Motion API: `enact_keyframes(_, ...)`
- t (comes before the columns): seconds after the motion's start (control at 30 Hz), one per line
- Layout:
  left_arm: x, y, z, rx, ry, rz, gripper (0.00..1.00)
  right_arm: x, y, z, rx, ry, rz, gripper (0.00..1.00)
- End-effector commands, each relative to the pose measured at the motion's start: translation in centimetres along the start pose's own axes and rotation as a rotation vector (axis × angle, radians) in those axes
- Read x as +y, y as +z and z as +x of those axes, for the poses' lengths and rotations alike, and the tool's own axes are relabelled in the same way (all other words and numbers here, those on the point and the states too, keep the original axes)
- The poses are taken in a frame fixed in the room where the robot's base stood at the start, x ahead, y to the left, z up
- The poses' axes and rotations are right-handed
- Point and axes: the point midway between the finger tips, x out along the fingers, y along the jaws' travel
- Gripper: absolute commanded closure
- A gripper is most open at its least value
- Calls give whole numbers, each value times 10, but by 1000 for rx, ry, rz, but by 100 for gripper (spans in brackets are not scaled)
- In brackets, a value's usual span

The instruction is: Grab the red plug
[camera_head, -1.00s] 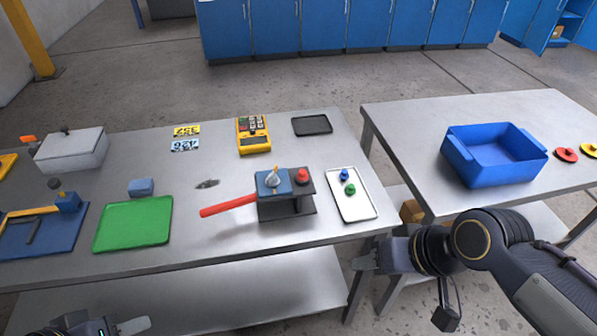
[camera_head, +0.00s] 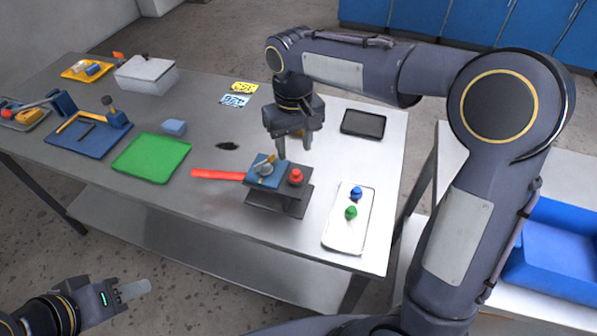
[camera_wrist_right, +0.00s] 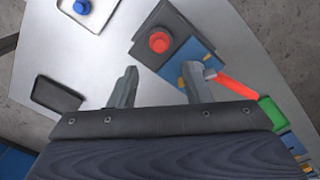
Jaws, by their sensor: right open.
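The red plug (camera_head: 296,176) sits on the dark right part of the valve stand (camera_head: 280,199), beside the blue valve block with its red handle (camera_head: 218,175). In the right wrist view the red plug (camera_wrist_right: 159,42) shows ahead of the jaws, slightly left of centre between them. My right gripper (camera_head: 295,153) is open and empty, above and just behind the stand, fingers pointing down. Its two fingers also show apart in the right wrist view (camera_wrist_right: 160,82). My left gripper (camera_head: 133,290) is low at the left, away from the table; its opening is unclear.
A white tray (camera_head: 340,238) with a blue plug (camera_head: 356,192) and a green plug (camera_head: 351,212) lies right of the stand. A black tray (camera_head: 363,123) lies behind. A blue bin (camera_head: 555,250) stands on the right table.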

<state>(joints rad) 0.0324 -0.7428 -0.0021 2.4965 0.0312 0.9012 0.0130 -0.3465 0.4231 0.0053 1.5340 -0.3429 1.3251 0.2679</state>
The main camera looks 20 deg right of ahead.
Motion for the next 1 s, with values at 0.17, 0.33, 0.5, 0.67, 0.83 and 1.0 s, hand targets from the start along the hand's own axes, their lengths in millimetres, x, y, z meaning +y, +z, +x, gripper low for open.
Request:
enact_keyframes(0.17, 0, -1, -1, 0, 0, 0, 60, 1, 2, 21, -3, 0, 0, 56)
enact_keyframes(0.33, 2, -3, -5, 0, 0, 0, 60, 2, 6, 44, -4, -2, 2, 56)
enact_keyframes(0.5, 3, -3, -6, 0, 0, 0, 60, 2, 6, 66, -3, -1, 2, 56)
enact_keyframes(0.67, 3, -3, -6, 0, 0, 0, 60, 2, 6, 70, 1, -2, 2, 56)
enact_keyframes(0.83, 3, -3, -6, 0, 0, 0, 60, 2, 6, 70, 1, -2, 2, 61)
enact_keyframes(1.0, 3, -3, -6, 0, 0, 0, 60, 2, 6, 70, 1, -2, 2, 84)
